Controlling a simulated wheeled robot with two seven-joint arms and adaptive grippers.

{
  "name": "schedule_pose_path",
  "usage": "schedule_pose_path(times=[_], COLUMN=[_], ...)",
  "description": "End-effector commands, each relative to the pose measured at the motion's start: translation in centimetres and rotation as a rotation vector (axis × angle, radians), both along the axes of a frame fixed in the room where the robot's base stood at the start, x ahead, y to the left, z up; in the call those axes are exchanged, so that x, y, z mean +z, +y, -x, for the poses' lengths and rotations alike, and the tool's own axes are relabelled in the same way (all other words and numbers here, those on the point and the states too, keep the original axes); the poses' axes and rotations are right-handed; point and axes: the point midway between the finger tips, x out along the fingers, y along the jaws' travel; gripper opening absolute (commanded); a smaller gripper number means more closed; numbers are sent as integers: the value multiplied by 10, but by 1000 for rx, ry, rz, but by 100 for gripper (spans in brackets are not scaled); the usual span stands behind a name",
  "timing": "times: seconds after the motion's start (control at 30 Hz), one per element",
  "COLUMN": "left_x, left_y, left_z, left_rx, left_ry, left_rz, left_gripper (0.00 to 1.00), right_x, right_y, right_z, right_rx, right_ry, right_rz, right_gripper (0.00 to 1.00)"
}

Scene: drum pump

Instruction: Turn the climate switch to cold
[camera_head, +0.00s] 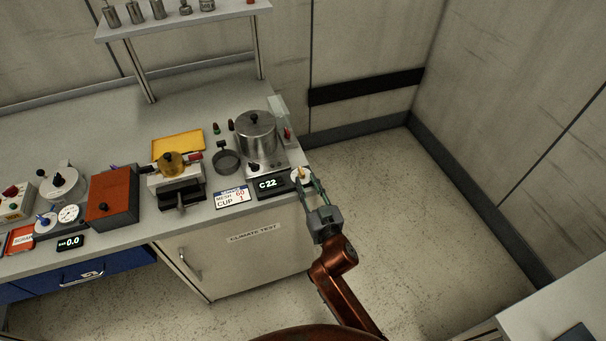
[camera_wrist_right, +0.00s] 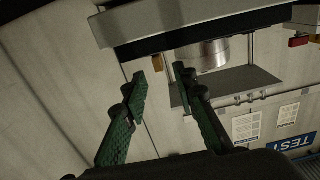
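The climate switch (camera_head: 300,175) is a round white dial with a small yellow-orange knob at the right front corner of the bench. Beside it a black display (camera_head: 270,184) reads "C 22". My right gripper (camera_head: 310,184) is at the dial, its fingers apart on the near right side of it. In the wrist view my right gripper (camera_wrist_right: 162,78) is open and empty, with a small yellow-brown piece, apparently the knob (camera_wrist_right: 157,62), just beyond and between the fingertips. Whether a finger touches it cannot be told. My left gripper is out of view.
A metal pot (camera_head: 256,134) stands behind the display. The cabinet below is labelled "CLIMATE TEST" (camera_head: 254,233). A card (camera_head: 232,197), a yellow-topped device (camera_head: 172,163) and a red box (camera_head: 111,197) sit to the left. The floor (camera_head: 410,210) right of the bench is clear.

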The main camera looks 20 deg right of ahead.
Motion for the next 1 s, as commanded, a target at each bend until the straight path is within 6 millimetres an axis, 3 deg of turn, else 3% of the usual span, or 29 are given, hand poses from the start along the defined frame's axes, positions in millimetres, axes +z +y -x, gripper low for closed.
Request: schedule_pose_path(times=[0.1,0.3,0.63,1.0], left_x=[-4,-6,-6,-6], left_y=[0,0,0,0], left_z=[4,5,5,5], left_rx=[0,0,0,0], left_ry=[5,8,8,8], left_rz=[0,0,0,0], left_gripper=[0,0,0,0], right_x=[-1,-1,-1,-1], right_y=[0,1,1,1], right_z=[-20,-38,-41,-41], right_rx=[0,0,0,0], right_ry=[-1,1,2,2], right_rz=[2,1,0,0], right_gripper=[26,26,25,0])
